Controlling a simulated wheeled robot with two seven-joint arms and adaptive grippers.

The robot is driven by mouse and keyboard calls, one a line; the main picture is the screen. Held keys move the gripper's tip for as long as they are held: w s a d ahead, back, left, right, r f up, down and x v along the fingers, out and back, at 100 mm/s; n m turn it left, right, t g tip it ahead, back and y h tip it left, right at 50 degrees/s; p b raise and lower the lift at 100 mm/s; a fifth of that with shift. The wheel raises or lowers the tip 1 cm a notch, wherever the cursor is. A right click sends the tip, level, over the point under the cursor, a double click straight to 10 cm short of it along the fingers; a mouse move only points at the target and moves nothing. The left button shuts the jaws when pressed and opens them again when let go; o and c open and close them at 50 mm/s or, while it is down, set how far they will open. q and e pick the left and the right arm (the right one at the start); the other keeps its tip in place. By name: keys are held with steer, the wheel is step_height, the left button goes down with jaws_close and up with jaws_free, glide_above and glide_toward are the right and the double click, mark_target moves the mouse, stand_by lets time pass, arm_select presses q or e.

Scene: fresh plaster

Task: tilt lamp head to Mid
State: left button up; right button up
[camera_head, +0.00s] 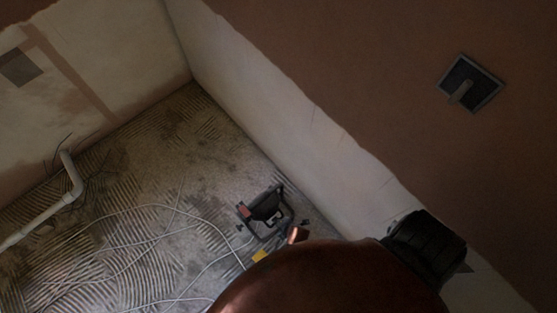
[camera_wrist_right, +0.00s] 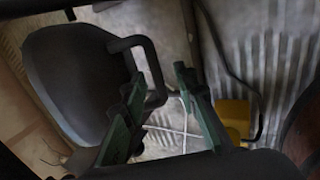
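The lamp (camera_head: 262,206) stands on the floor by the low pale wall, a dark head in a dark frame. In the right wrist view the lamp head (camera_wrist_right: 75,80) fills the left side, a dark rounded panel with a bent dark handle (camera_wrist_right: 150,58) on its right. My right gripper (camera_wrist_right: 160,84) is open, its green fingers apart, with the handle's lower end near the left finger. I cannot tell if they touch. In the head view my arm mostly hides the right gripper. My left gripper is not in view.
White cables (camera_head: 150,207) run loosely over the ridged floor. A white pipe (camera_head: 72,180) stands at the left wall. A yellow item (camera_wrist_right: 235,118) lies beside the right finger. A trowel-like tool (camera_head: 469,84) lies on the brown surface at right.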

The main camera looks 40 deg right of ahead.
steer(key=v, duration=1.2)
stand_by(0.5)
